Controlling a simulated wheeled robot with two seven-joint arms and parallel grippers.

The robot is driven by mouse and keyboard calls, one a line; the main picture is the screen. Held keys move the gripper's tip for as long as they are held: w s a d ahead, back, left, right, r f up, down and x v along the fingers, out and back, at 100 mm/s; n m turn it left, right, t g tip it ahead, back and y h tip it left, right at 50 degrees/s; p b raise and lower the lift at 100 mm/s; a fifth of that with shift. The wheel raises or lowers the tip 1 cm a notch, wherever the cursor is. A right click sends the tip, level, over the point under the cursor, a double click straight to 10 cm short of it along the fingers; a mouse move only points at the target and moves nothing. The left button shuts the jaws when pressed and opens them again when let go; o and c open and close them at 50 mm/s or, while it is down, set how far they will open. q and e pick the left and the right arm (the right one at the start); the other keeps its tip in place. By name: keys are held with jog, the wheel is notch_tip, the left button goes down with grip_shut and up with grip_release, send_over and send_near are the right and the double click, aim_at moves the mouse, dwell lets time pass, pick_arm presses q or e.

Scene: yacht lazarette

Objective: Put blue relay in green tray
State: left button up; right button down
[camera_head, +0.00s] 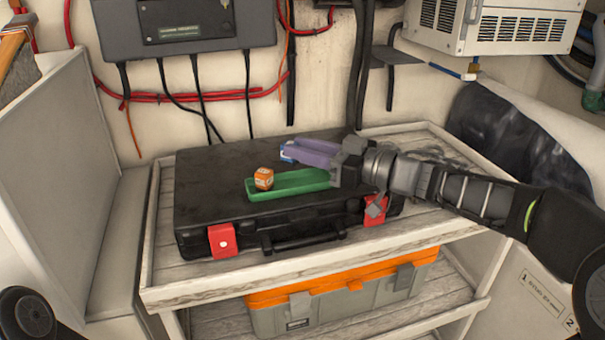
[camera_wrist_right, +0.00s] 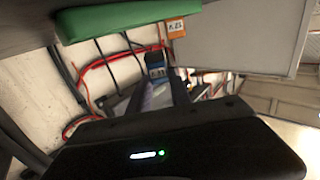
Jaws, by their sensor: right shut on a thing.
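The green tray (camera_head: 300,182) lies on top of the black case, and its end also shows in the right wrist view (camera_wrist_right: 120,18). The purple tray (camera_head: 314,152) is just behind it. The blue relay (camera_head: 287,154) is at the purple tray's left end, partly hidden in the head view; in the right wrist view its blue body and white label show (camera_wrist_right: 156,68). My right gripper (camera_head: 343,167) is shut on the right end of the purple tray, away from the relay. I cannot tell whether that tray is lifted. My left gripper is not in view.
An orange relay (camera_head: 264,178) sits at the green tray's left end. The black case (camera_head: 212,190) stands on a wooden shelf (camera_head: 200,292) with a raised rim. Cables hang behind, below a grey box (camera_head: 190,40). The case's left side is clear.

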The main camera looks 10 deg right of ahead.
aim_at(305, 189)
jog(key=shift+f+b, duration=0.6)
jog(key=shift+f, duration=1.85)
jog(key=shift+f, duration=0.1)
jog(key=c, duration=1.2)
grip_release()
jog(key=shift+f, duration=0.1)
jog(key=shift+s+d+r, duration=0.1)
jog(key=shift+d+r, duration=0.05)
jog(key=shift+r, duration=0.1)
jog(key=v, duration=1.1)
jog(key=shift+s+d, duration=0.2)
jog(key=shift+s, duration=0.1)
